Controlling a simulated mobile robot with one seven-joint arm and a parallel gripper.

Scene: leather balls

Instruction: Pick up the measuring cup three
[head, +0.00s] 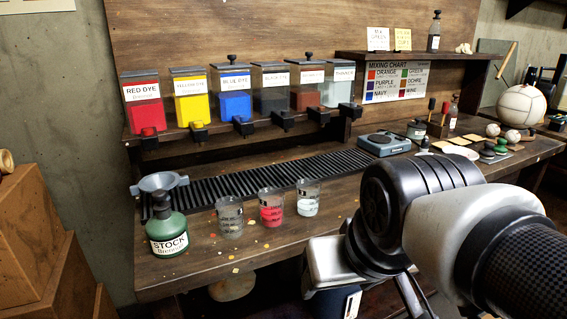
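Three clear measuring cups stand upright in a slanting row near the front edge of the wooden bench. The left cup (230,217) looks empty or nearly so. The middle cup (271,207) holds red liquid, and the right cup (307,197) holds something white. I cannot read which one is marked three. My gripper (338,263) is at the bench's front edge, to the right of and nearer than the cups, apart from them. Its fingers are not clearly visible, and my own arm covers part of the bench behind it.
Dye dispensers (236,95) line the shelf above. A blue scale (384,144) sits farther right. Small yellow scraps dot the bench.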

